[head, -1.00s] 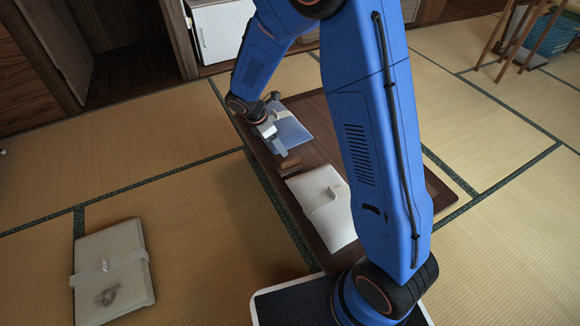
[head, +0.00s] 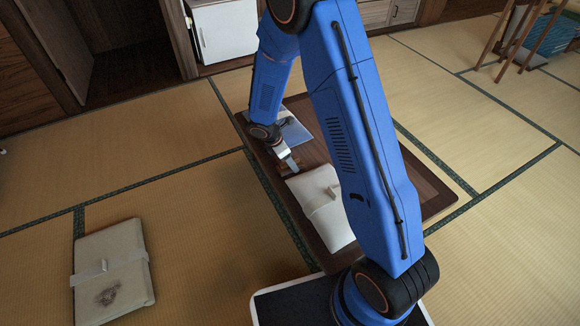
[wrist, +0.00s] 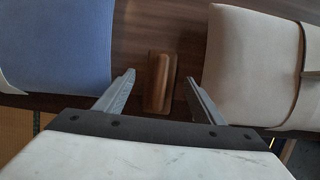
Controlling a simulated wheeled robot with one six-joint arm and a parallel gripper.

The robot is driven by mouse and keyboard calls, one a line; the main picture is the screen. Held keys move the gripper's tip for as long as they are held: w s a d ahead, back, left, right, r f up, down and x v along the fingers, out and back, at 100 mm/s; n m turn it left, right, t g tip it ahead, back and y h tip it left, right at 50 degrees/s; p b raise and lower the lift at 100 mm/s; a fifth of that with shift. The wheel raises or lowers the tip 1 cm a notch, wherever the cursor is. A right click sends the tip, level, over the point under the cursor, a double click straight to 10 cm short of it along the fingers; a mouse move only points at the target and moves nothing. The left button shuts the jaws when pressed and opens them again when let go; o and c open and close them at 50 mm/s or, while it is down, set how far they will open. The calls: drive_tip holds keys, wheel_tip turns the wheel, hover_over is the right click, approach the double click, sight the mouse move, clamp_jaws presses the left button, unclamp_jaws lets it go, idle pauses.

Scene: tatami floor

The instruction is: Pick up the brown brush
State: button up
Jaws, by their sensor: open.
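The brown brush (wrist: 160,80) is a small wooden block lying on the dark wooden table. In the wrist view it lies between the two open fingers of my gripper (wrist: 163,92), with a gap on each side. In the head view my gripper (head: 292,168) is low over the table's left side, and the brush (head: 283,167) is mostly hidden behind it. The gripper holds nothing.
A blue folder (wrist: 60,45) lies left of the brush and a cream folder (wrist: 250,65) lies right of it, both close to the fingers. The low table (head: 428,197) stands on tatami. Another pale folder (head: 115,265) lies on the floor at left.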

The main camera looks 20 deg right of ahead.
drive_tip(key=shift+d+f, duration=0.25)
drive_tip(key=shift+f, duration=0.4)
drive_tip(key=shift+c, duration=0.4)
drive_tip(key=c, duration=1.3)
drive_tip(key=shift+o, duration=0.2)
drive_tip(key=shift+r, duration=0.15)
wheel_tip(320, 180, up, 10)
drive_tip(key=shift+f, duration=0.1)
drive_tip(key=shift+o, duration=1.4)
drive_tip(key=shift+w, duration=0.1)
